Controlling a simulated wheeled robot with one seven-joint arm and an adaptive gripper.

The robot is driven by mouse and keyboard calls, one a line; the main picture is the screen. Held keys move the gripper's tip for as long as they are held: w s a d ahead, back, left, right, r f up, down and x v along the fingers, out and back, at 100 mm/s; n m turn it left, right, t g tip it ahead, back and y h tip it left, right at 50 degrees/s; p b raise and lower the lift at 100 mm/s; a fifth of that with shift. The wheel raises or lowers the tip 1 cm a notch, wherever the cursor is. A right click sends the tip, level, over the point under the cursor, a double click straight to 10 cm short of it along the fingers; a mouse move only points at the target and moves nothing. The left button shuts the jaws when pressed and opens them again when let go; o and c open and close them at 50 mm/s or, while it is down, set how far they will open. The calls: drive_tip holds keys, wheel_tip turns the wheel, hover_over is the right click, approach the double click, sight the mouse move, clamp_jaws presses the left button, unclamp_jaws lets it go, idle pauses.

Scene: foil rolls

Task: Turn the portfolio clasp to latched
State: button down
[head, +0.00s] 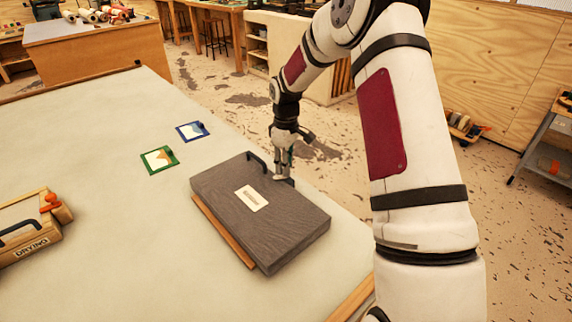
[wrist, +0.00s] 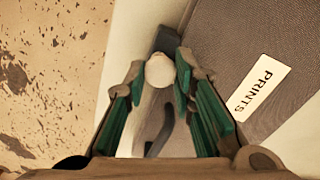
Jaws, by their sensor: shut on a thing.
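The grey portfolio (head: 285,225) lies flat on the table with a pale label, and the wrist view reads "PRINTS" on it (wrist: 215,60). A black handle (head: 257,161) stands at its far edge. The clasp shows in the wrist view as a round cream knob (wrist: 159,71) with a dark piece (wrist: 166,40) just beyond it, beside the portfolio's edge. My gripper (wrist: 160,76) has its green-padded fingers closed on either side of the knob. In the head view my gripper (head: 281,174) is at the portfolio's far right edge, partly hiding the clasp. I cannot tell the clasp's angle.
A wooden box marked "DRYING" (head: 30,232) stands at the table's left. A green-framed card (head: 159,160) and a blue-framed card (head: 192,131) lie beyond the portfolio. A wooden strip (head: 222,232) runs along its near left side. The left table top is mostly clear.

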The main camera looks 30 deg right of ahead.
drive_tip(key=n, duration=0.4)
drive_tip(key=shift+n, duration=0.4)
idle(0.4)
drive_tip(key=c, duration=1.3)
unclamp_jaws()
drive_tip(key=shift+c, duration=0.2)
wheel_tip(320, 180, up, 12)
